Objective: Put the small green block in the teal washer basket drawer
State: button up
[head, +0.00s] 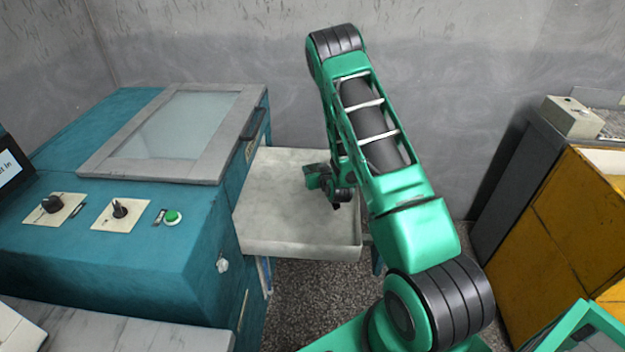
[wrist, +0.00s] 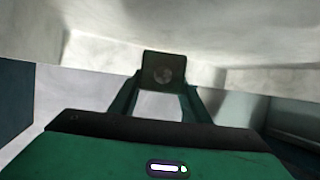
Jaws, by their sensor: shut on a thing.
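A small dark green block (wrist: 164,71) with a round mark on its face shows in the wrist view, between the tips of my gripper (wrist: 163,92). My gripper is shut on it. In the head view my gripper (head: 336,203) hangs over the right part of a pale, shallow basket drawer (head: 270,240) that juts from the right side of the teal washer (head: 130,260). The block cannot be made out clearly in the head view. Pale walls and a pale surface surround the block in the wrist view; I cannot tell whether it touches them.
The washer has a grey-framed glass lid (head: 170,125), knobs and a green button (head: 173,217) on top. A yellow cabinet (head: 560,225) stands at the right. Speckled floor (head: 320,300) shows below the drawer. A grey wall stands behind it.

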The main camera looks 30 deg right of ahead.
jog(key=shift+w+f, duration=0.1)
jog(key=shift+f, duration=1.9)
jog(key=o, duration=1.4)
